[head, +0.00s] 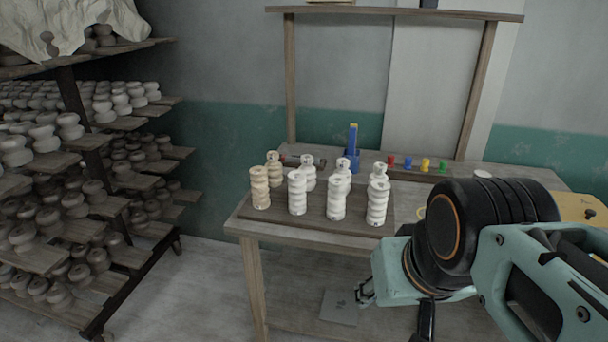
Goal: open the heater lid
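I cannot pick out a heater or its lid with certainty in the head view. My gripper (364,292) is small and dark at the end of my teal arm, in front of the table at the lower middle. Its fingers are too small and too much turned away to tell whether they are open. Nothing shows clearly in them. A yellow object (582,208) stands at the right end of the table, partly hidden behind my arm; I cannot tell what it is.
A wooden table (275,228) carries several stacked pale clay pieces (336,198), small coloured cups (425,164) and a blue tool (352,145). A grey flat panel (338,307) is below it. A rack (112,250) of clay pieces fills the left; floor between is clear.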

